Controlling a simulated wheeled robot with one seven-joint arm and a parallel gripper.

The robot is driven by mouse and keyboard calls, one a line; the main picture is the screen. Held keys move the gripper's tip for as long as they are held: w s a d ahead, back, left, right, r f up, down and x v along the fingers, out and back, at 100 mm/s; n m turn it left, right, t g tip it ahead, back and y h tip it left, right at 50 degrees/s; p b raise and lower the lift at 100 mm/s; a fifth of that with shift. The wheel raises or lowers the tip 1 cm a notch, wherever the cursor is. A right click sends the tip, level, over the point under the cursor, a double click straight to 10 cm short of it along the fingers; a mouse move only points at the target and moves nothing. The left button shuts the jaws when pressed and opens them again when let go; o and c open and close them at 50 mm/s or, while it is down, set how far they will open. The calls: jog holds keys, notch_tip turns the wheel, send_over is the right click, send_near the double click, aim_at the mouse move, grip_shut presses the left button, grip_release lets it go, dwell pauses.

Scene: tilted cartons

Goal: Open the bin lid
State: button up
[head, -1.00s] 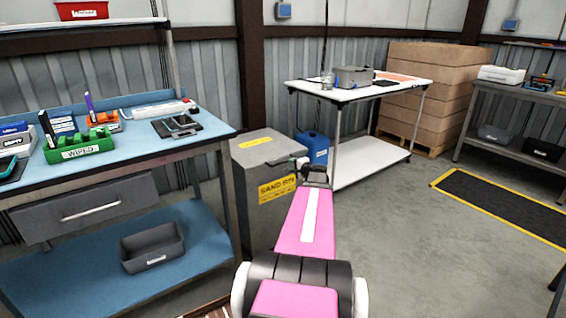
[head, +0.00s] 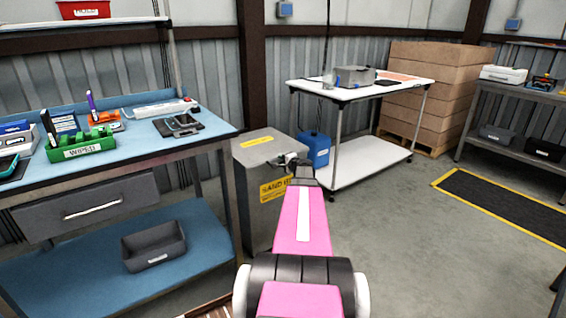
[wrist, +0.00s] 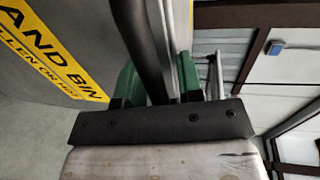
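The grey sand bin (head: 252,205) stands right of the blue workbench, with a yellow label on its front. Its lid (head: 262,146) lies flat and closed, with a yellow strip on top. My gripper (head: 293,160) is at the lid's front right edge. In the wrist view, the bin's labelled side (wrist: 60,45) fills the left. My gripper's green fingers (wrist: 157,80) stand apart, one on each side of a dark edge strip (wrist: 148,45) of the bin. I cannot tell whether they touch it.
The blue workbench (head: 150,150) is close on the left of the bin. A blue jerrycan (head: 315,150) and a white table (head: 365,160) stand behind and right. The floor at the right is open up to a black mat (head: 505,205).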

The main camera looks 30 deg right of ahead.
grip_shut()
